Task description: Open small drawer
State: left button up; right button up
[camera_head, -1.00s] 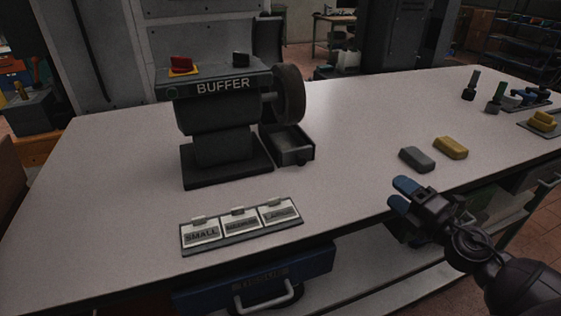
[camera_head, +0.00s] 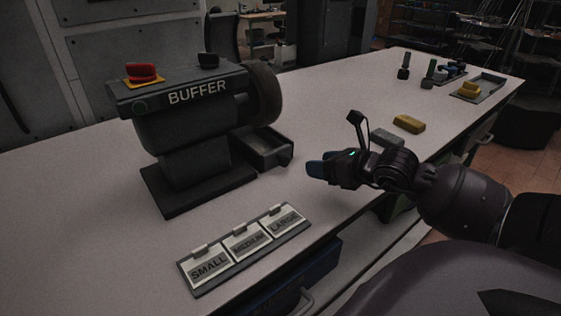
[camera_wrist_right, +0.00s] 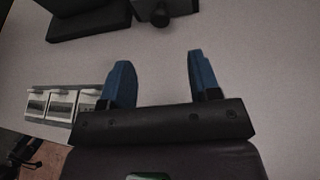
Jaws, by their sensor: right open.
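The panel marked SMALL (camera_head: 209,268) is at the near left of a flat row on the white worktop, beside panels marked MEDIUM (camera_head: 247,243) and LARGE (camera_head: 285,220). Each has a small tab at its far edge, and all look shut. The row also shows at the left of the right wrist view (camera_wrist_right: 63,103), its labels too small to read. My right gripper (camera_head: 318,169) is above the worktop, right of and beyond the row, touching nothing. In the right wrist view its blue fingers (camera_wrist_right: 162,75) are apart and empty. My left gripper is out of view.
The dark buffer machine (camera_head: 195,120) stands behind the row, with an open-topped tray (camera_head: 265,150) at its right. A grey block (camera_head: 386,138) and a yellow block (camera_head: 409,124) lie beyond my right gripper. A blue drawer front (camera_head: 285,285) is below the worktop edge.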

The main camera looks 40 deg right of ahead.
aim_at(287, 162)
jog(key=shift+d+f, duration=0.1)
jog(key=shift+f, duration=0.05)
jog(key=shift+w+f, duration=0.1)
jog(key=shift+w, duration=0.2)
jog(key=b+x, duration=0.1)
jog(key=x, duration=0.8)
jog(key=shift+b, duration=0.3)
jog(key=shift+w+f, duration=0.2)
jog(key=shift+w, duration=0.25)
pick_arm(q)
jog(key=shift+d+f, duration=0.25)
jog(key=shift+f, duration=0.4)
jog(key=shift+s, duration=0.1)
pick_arm(e)
jog(key=shift+c, duration=0.2)
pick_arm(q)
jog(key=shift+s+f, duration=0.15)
pick_arm(e)
grip_shut()
